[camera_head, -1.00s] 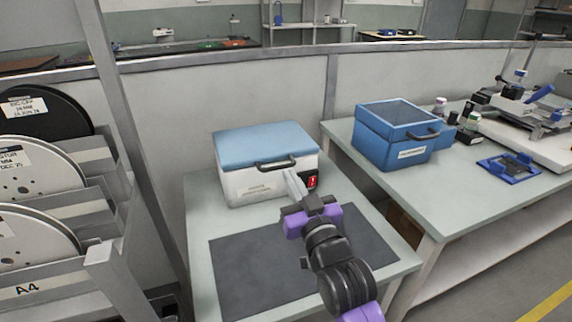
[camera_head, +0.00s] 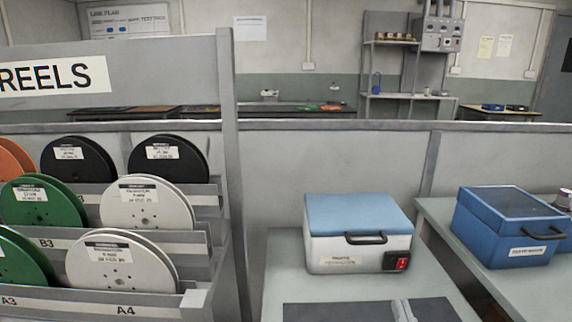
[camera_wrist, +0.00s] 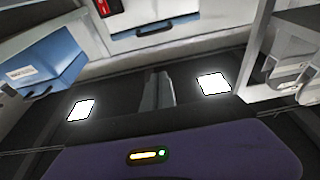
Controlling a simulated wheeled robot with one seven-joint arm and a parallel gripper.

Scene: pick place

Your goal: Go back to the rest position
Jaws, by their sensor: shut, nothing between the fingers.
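My gripper (camera_head: 404,311) shows only as its grey fingertips at the bottom edge of the head view, over the dark mat (camera_head: 350,312) on the table. In the wrist view my gripper (camera_wrist: 158,76) has its fingers together with nothing between them. The rest of my arm is out of the head view. A white box with a blue lid (camera_head: 358,232) stands on the table behind the mat, its lid closed. It also shows at the top of the wrist view (camera_wrist: 150,40), apart from my fingers.
A reel rack (camera_head: 215,110) with several reels stands on the left. A blue box (camera_head: 505,228) sits on the side table (camera_head: 437,208) at right. A low partition (camera_head: 275,170) runs behind the tables. The table around the mat looks clear.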

